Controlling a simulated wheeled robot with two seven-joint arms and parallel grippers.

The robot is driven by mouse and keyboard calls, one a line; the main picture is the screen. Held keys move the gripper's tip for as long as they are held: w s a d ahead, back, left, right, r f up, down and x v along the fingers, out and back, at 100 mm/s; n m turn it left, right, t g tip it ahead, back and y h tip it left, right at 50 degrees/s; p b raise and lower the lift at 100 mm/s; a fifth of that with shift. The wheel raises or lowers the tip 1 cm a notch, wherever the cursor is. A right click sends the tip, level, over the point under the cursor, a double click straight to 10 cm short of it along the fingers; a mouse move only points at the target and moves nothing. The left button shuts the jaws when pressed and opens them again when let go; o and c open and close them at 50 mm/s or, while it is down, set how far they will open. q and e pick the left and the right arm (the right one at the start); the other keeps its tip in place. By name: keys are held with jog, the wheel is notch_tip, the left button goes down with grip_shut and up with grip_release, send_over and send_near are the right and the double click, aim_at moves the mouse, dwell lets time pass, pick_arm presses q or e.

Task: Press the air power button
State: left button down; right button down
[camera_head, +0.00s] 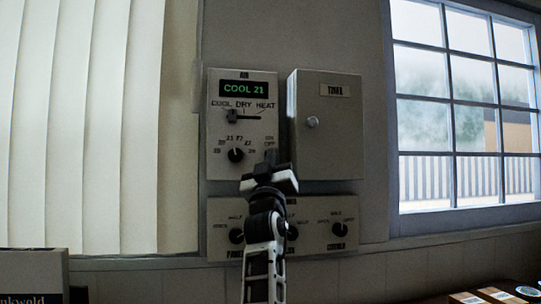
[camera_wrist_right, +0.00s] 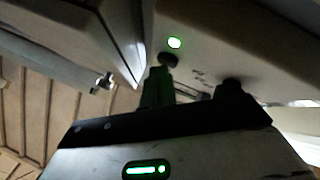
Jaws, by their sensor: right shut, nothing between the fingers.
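The air panel (camera_head: 214,128) is a pale upright plate on the wall in the head view, with a lit green display (camera_head: 244,89) reading COOL 21. It has a mode slider (camera_head: 232,116) and a black dial (camera_head: 236,155). My right gripper (camera_head: 271,158) is shut and empty, in front of the panel's lower right corner, just below the ON/OFF label (camera_head: 269,141). It hides the spot under that label. My left gripper is not in view.
A closed TIME box (camera_head: 335,125) with a round knob (camera_head: 312,122) stands right of the air panel. A lower panel (camera_head: 340,240) with several black dials sits beneath, partly behind my right arm. A window (camera_head: 465,110) is at right, and pale blinds (camera_head: 90,120) are at left.

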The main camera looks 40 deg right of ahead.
jog(key=shift+s+a, duration=0.2)
jog(key=shift+s, duration=0.15)
jog(key=shift+p, duration=0.3)
jog(key=s+a, duration=0.1)
jog(key=s+a+p, duration=0.1)
jog(key=s, duration=0.1)
jog(key=s+a+p, duration=0.1)
jog(key=s, duration=0.1)
jog(key=shift+s, duration=0.1)
jog(key=shift+s+f, duration=0.1)
dwell(0.5)
